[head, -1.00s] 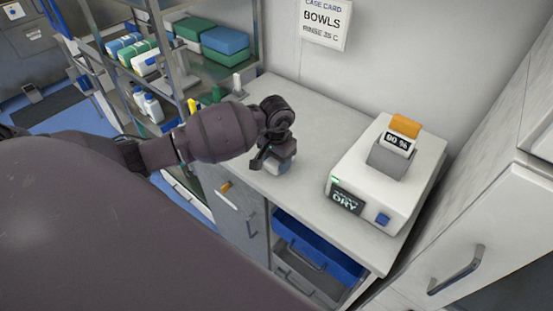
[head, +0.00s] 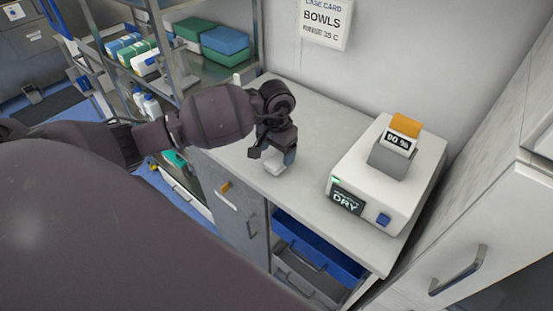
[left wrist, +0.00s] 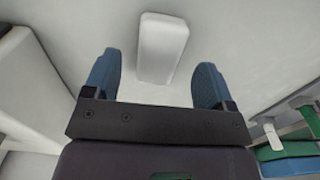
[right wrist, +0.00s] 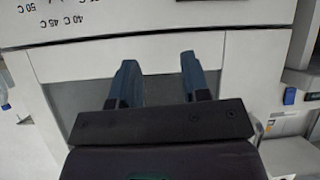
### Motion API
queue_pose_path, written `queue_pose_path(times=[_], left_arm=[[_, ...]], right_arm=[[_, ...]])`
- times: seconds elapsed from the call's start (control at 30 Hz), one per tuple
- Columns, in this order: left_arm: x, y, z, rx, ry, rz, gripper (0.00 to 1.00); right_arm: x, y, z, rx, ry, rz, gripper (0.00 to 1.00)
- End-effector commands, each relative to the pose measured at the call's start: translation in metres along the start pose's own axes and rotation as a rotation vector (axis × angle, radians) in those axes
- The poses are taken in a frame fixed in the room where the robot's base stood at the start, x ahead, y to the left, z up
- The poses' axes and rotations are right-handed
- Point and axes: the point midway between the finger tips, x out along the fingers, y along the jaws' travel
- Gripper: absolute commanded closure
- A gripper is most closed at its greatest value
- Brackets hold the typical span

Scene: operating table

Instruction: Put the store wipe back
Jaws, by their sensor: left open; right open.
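A small white block (head: 273,163), which I take to be the store wipe, lies on the grey counter (head: 325,130) near its front edge. It also shows as a white rounded block (left wrist: 162,48) in the left wrist view, beyond and between the fingertips. My left gripper (head: 272,153) is open and empty just above it, partly covering it in the head view. The blue fingers also show in the left wrist view (left wrist: 158,75), spread apart. My right gripper (right wrist: 158,75) is open with nothing between its fingers, and it is outside the head view.
A white dryer box (head: 385,175) marked DRY stands to the right on the counter. A blue drawer (head: 318,250) is open below the counter. A shelf rack (head: 180,70) with boxes stands at left. A white panel (right wrist: 150,25) with temperature marks faces my right gripper.

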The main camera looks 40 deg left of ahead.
Motion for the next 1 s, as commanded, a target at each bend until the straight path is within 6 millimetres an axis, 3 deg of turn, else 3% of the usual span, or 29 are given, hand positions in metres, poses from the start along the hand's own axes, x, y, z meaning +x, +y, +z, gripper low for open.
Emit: queue_pose_path(times=[0.2, 0.4, 0.6, 1.0], left_arm=[[-0.043, -0.001, -0.001, 0.002, 0.003, -0.003, 0.22], [-0.070, 0.000, -0.001, 0.001, 0.002, -0.002, 0.22], [-0.081, 0.000, 0.000, 0.000, -0.001, -0.001, 0.22], [-0.082, 0.000, 0.000, 0.000, -0.001, 0.000, 0.22]], right_arm=[[0.004, -0.001, 0.005, 0.000, 0.001, 0.000, 0.57], [0.005, -0.001, 0.004, -0.001, 0.008, -0.001, 0.57], [0.006, -0.001, 0.002, -0.001, 0.013, -0.001, 0.57], [0.007, -0.001, 0.005, -0.001, 0.006, -0.001, 0.57]])
